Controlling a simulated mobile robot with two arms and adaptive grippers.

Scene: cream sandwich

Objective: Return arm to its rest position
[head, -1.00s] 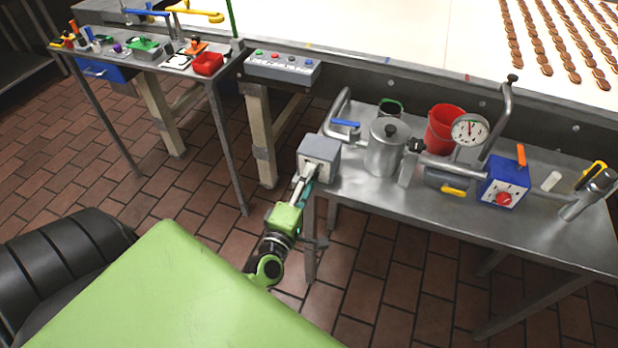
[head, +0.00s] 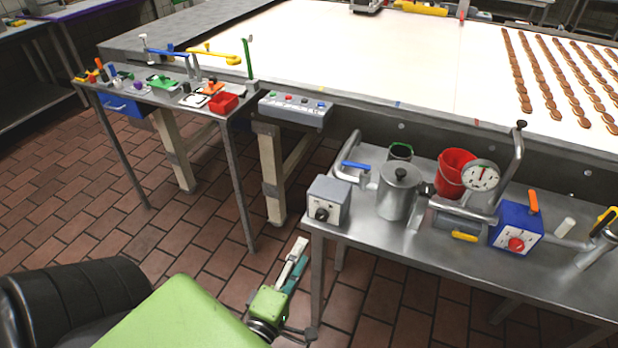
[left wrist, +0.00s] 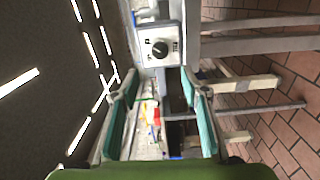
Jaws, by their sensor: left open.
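My left gripper (head: 293,262) shows in the head view, below and left of the grey control box (head: 329,202), apart from it and over the tiled floor. Its teal-lined fingers are open and empty; they also show spread in the left wrist view (left wrist: 158,85). The grey box stands at the left end of the metal table (head: 400,240), with a black knob (head: 321,215) on its front. In the left wrist view the box (left wrist: 160,45) and its knob lie beyond the fingertips. My right gripper is not in view.
The metal table also holds a steel pot (head: 398,192), a red bucket (head: 455,172), a gauge (head: 481,176) and a blue box (head: 516,228). A side table (head: 165,92) with small tools stands at the left. The tiled floor (head: 190,225) between the tables is open.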

